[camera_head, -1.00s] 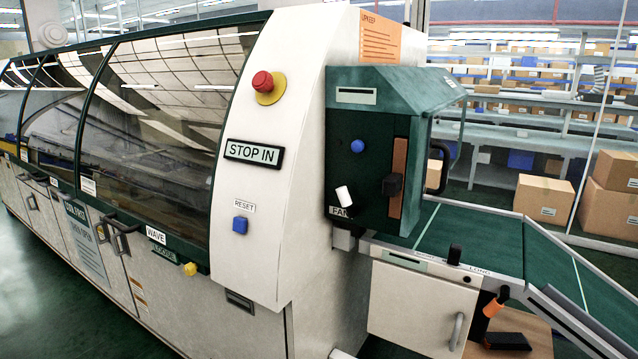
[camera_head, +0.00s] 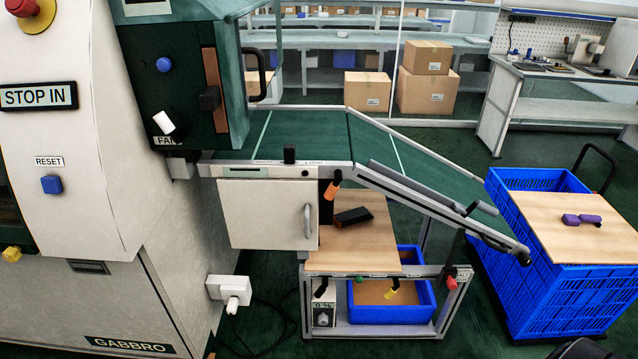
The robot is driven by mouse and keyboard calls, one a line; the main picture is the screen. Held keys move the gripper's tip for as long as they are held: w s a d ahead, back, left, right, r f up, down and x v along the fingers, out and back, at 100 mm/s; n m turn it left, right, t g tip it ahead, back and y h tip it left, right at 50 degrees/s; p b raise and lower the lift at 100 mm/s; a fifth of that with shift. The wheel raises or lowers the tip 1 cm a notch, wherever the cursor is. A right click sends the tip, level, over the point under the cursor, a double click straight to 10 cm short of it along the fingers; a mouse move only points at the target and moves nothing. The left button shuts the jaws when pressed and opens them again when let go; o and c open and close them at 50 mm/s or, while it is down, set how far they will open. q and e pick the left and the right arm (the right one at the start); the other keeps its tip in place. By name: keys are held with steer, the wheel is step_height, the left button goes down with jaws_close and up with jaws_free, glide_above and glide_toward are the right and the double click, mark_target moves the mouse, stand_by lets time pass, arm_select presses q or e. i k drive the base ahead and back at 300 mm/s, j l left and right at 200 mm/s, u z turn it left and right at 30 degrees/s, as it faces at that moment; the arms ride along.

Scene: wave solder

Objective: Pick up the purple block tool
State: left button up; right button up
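The purple block tool (camera_head: 581,219) lies on a light wooden board on top of a blue crate at the right of the head view. It looks like two rounded purple pieces joined by a darker middle. Nothing covers it. Neither of my grippers can be made out; a dark shape at the bottom right edge is too cut off to identify.
The blue crate (camera_head: 562,291) has a dark push handle behind it. A sloping green conveyor (camera_head: 420,165) ends just left of the crate. Below it stands a wooden-topped bench (camera_head: 372,250) with a black object (camera_head: 353,216). The machine (camera_head: 165,215) fills the left. Dark green floor lies between.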

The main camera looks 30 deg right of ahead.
mark_target(574, 221)
steer(key=z, duration=2.55)
steer(key=i+l, duration=0.2)
steer(key=i+u, duration=0.05)
